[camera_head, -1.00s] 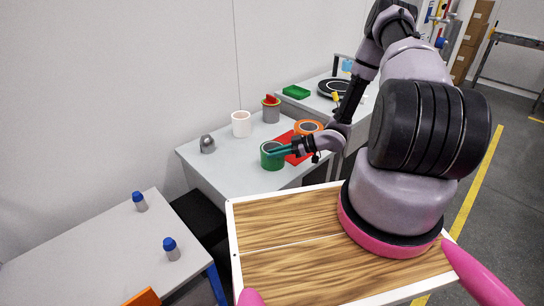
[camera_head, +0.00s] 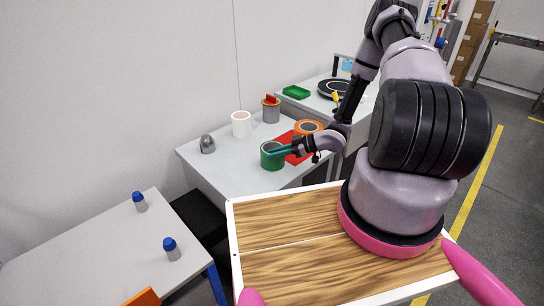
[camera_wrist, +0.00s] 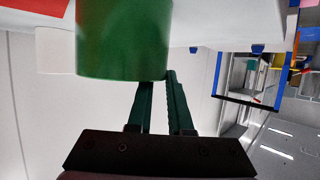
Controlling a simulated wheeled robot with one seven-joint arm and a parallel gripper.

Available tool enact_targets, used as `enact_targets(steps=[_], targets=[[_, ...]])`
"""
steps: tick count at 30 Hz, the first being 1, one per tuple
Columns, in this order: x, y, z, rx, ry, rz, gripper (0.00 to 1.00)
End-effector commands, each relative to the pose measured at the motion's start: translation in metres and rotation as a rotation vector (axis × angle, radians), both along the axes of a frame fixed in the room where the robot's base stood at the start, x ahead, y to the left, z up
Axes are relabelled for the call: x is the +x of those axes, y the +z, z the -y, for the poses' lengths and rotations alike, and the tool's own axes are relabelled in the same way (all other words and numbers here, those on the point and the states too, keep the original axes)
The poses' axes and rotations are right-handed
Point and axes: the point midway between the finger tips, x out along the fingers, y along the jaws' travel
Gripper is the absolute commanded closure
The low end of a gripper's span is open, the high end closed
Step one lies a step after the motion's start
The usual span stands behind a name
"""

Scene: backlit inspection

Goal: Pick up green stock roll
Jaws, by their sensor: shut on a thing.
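The green stock roll (camera_head: 272,159) stands on the grey table at its front right part. In the wrist view the roll (camera_wrist: 122,40) fills the upper left, large and close. My gripper (camera_head: 282,152) reaches in from the right at the roll's upper rim. In the wrist view the teal fingers of my gripper (camera_wrist: 162,82) are close together at the roll's lower edge, shut on its wall. The exact contact of the fingertips is hidden behind the roll. I cannot tell any gap between roll and table.
A red sheet (camera_head: 297,149) and an orange roll (camera_head: 308,127) lie right of the green roll. A white roll (camera_head: 241,124), a grey cup (camera_head: 271,111) and a grey rounded part (camera_head: 207,144) stand farther back. The table's front left is clear.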

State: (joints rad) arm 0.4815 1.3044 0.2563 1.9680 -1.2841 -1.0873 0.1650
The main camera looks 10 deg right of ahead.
Motion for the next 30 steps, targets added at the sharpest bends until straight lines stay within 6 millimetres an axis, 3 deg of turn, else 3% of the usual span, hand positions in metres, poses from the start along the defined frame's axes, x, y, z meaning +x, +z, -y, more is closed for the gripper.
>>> enact_targets(steps=[17, 23, 30], targets=[[0.001, -0.001, 0.007, -0.013, -0.012, -0.008, 1.00], [0.001, 0.025, 0.005, -0.010, -0.009, -0.003, 1.00], [0.001, 0.075, 0.003, -0.006, -0.006, -0.001, 1.00]])
